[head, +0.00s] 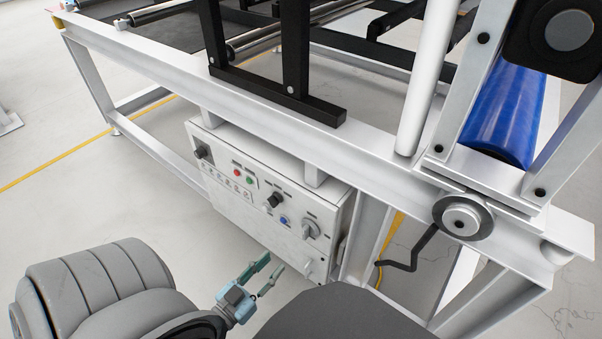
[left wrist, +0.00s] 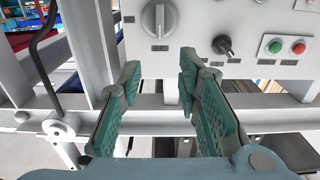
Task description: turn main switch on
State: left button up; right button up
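A white control box (head: 262,200) hangs under the frame of the machine. A large grey rotary switch (head: 310,229) sits at the right of its panel; it also shows at the top of the left wrist view (left wrist: 159,19). My left gripper (head: 273,264) is open and empty, in front of the panel's lower right part. In the left wrist view its two green fingers (left wrist: 160,78) stand apart, with the grey switch above the gap, not touching it. My right gripper is not in view.
White frame beams run above; a black crank (head: 410,262) hangs at right. Open floor lies left.

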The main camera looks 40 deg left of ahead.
aim_at(304, 230)
pick_arm(q)
jog(key=w+b, duration=0.3)
jog(key=w, duration=0.9)
jog(key=shift+w+a, duration=0.1)
jog(key=shift+w, duration=0.1)
jog(key=shift+w+r, duration=0.1)
jog(key=shift+w, duration=0.2)
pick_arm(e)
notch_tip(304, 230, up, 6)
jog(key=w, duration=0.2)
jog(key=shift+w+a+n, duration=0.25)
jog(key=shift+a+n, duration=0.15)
pick_arm(q)
grip_shut()
